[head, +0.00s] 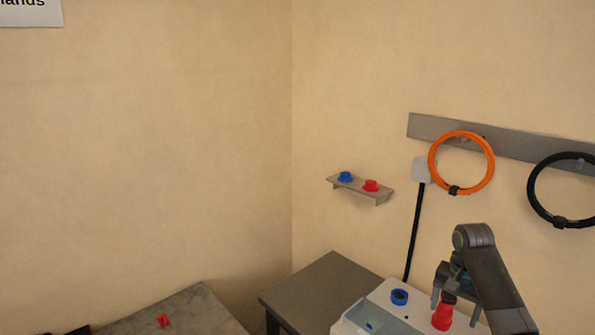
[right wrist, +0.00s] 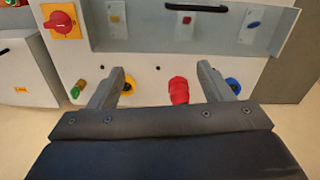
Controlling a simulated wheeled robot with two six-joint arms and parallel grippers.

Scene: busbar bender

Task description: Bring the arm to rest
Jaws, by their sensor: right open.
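My right arm comes in at the lower right of the head view. Its gripper (head: 457,302) points down over the white machine (head: 378,298). In the right wrist view the gripper (right wrist: 162,74) is open, with its two fingers spread apart. A red plug-like part (right wrist: 179,91) shows between the fingers, nearer the right one; the head view also shows a red part (head: 442,317) just below the gripper. I cannot tell whether a finger touches it. My left gripper does not show.
A wall shelf (head: 355,184) holds a blue and a red part. An orange cable ring (head: 432,165) and a black one (head: 533,199) hang from a rail. A red rotary switch (right wrist: 65,22) sits on the machine panel. A grey table (head: 325,285) stands left of the machine.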

